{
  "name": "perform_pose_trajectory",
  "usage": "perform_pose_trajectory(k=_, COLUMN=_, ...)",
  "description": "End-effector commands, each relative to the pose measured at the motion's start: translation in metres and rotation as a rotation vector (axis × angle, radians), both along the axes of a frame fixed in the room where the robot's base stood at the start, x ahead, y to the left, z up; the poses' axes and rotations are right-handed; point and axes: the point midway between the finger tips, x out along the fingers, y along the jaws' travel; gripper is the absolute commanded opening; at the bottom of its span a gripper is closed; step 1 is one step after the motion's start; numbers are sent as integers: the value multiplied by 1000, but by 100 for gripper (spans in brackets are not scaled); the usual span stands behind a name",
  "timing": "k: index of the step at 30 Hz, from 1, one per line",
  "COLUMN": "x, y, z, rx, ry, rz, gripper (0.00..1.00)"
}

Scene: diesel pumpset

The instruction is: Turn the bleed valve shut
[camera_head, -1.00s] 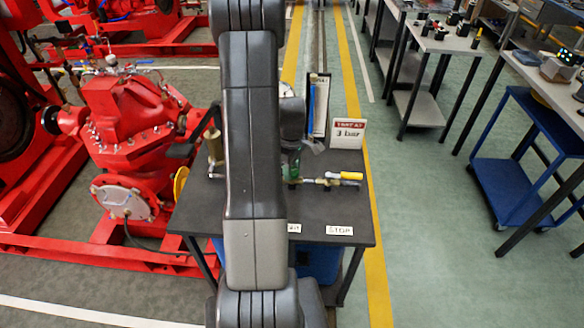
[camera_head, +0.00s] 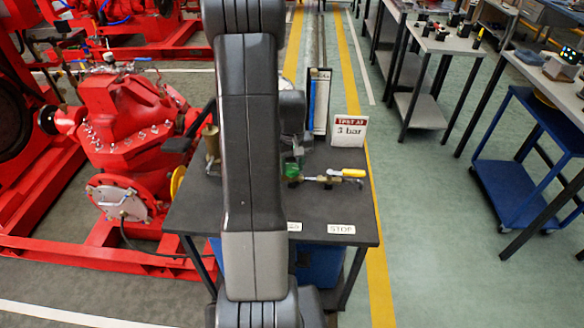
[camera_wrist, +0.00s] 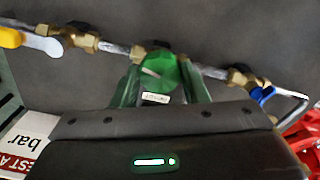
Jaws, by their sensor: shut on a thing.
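A round green knob (camera_wrist: 160,72) with a small pale label sits on a thin metal pipe with brass fittings. I take it for the bleed valve, but the label is too blurred to read. My gripper (camera_wrist: 160,88) has one finger on each side of the knob and is shut on it. In the head view the green knob (camera_head: 291,168) shows just right of my arm, above the dark table. My arm hides part of the pipe and most of the gripper there.
A yellow-handled valve (camera_head: 352,172) is on the same pipe, and a blue handle (camera_wrist: 262,95) is at its other end. A "TEST AT 3 bar" sign (camera_head: 350,130) and an upright blue-striped panel (camera_head: 318,102) stand behind. A red pump (camera_head: 125,130) is left of the table (camera_head: 330,212).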

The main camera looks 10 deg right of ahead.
Motion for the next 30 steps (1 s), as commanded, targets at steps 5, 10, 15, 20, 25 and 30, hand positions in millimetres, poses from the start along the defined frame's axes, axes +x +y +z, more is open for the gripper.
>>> perform_pose_trajectory(k=5, x=1, y=0, z=-1, rx=-1, ry=-4, rz=-165, gripper=17)
perform_pose_trajectory(k=10, x=1, y=0, z=0, rx=-1, ry=-3, rz=-327, gripper=17)
perform_pose_trajectory(k=15, x=1, y=0, z=0, rx=-1, ry=-4, rz=-488, gripper=17)
perform_pose_trajectory(k=20, x=1, y=0, z=0, rx=0, ry=-4, rz=-640, gripper=17)
perform_pose_trajectory(k=25, x=1, y=0, z=0, rx=0, ry=-4, rz=-802, gripper=17)
perform_pose_trajectory(k=30, x=1, y=0, z=0, rx=0, ry=-3, rz=-959, gripper=17)
